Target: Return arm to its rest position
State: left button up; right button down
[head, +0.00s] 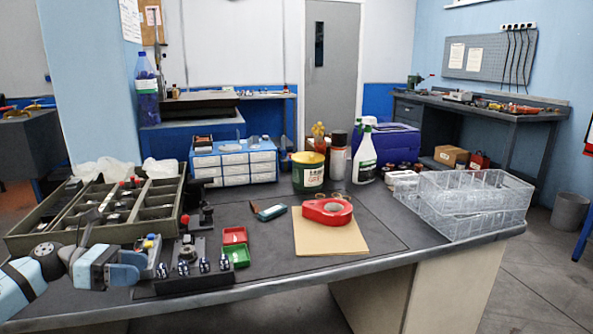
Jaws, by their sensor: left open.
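My left arm comes in from the left edge, low over the front left of the bench. Its left gripper (148,264) points right and is open, with nothing visible between its fingers. It is just left of a dark rack (195,284) with several small pieces along its front; I cannot tell whether they touch. My right gripper is not in view.
A divided parts tray (22,243) lies behind my left arm. Small red (235,235) and green (239,256) trays sit right of the rack. Clear bins (470,215) stand at the right. The front middle bench is clear.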

pick_arm(q)
jog(key=s+d+f+m+t+y, duration=0.2)
jog(key=s+d+f+m, duration=0.25)
jog(key=s+m, duration=0.6)
jog(key=s+d+f+m+t+y, duration=0.25)
jog(key=s+f+m, duration=0.25)
jog(key=s+m, duration=0.55)
jog(key=s+d+f+m+t+y, duration=0.25)
jog(key=s+d+f+m, duration=0.4)
jog(key=m, duration=0.65)
jog(key=w+d+r+n+t, duration=0.4)
jog(key=d+r+n+t, duration=0.4)
jog(key=r, duration=0.3)
jog(key=s+a+r+n+g+y+p, duration=0.1)
jog(key=s+a+r+g+y+p, duration=0.3)
jog(key=p, duration=3.5)
jog(key=a+r+g+y, duration=0.1)
jog(key=a+r+g, duration=0.1)
jog(key=a+r, duration=0.2)
jog(key=shift+s+a+g+y, duration=0.2)
jog(key=shift+s+g+y, duration=0.1)
jog(key=shift+s+y, duration=0.1)
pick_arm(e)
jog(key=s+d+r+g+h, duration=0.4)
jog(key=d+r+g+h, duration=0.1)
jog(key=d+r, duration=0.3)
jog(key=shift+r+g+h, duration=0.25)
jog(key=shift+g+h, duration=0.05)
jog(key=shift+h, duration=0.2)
